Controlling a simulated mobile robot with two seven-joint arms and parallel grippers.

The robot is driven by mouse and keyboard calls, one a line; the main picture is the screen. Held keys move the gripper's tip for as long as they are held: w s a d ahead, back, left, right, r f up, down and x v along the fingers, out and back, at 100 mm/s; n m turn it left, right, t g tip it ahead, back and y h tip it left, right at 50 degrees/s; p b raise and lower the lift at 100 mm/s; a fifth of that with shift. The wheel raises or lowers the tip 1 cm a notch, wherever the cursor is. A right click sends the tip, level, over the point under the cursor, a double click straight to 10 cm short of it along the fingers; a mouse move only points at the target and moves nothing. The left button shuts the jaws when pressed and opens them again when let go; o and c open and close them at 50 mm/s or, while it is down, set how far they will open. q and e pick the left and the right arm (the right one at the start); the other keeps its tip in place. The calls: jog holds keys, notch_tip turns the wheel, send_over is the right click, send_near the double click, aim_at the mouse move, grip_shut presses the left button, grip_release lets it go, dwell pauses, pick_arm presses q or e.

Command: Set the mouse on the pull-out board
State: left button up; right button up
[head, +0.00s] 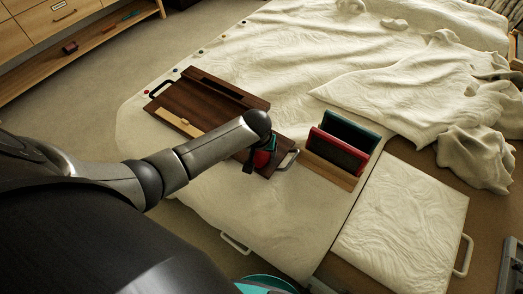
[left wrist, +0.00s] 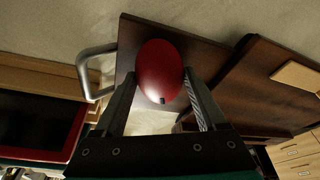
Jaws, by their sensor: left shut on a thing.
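My left gripper (head: 256,161) is shut on the red mouse (head: 264,159) at the right end of a dark wooden lap desk (head: 222,100). In the left wrist view the rounded red mouse (left wrist: 160,68) sits between the two fingertips (left wrist: 159,78). Behind it is the dark brown pull-out board (left wrist: 206,55), with a metal handle (left wrist: 88,72) at its end. The board (head: 283,146) also shows beside the gripper in the head view, partly hidden by my arm. I cannot tell whether the mouse touches the board. My right gripper is not in view.
A wooden rack (head: 325,172) with a red and a dark green upright item stands just right of the board. The lap desk lies on a cream cloth-covered surface (head: 285,215). A white-topped panel (head: 405,215) with a handle is at the right. Rumpled cloth lies behind.

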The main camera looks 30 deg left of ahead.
aim_at(259, 161)
pick_arm(q)
jog(key=o, duration=1.4)
jog(key=shift+c, duration=0.2)
jog(key=p+v, duration=0.5)
jog(key=v, duration=0.7)
jog(key=shift+s+r, duration=0.1)
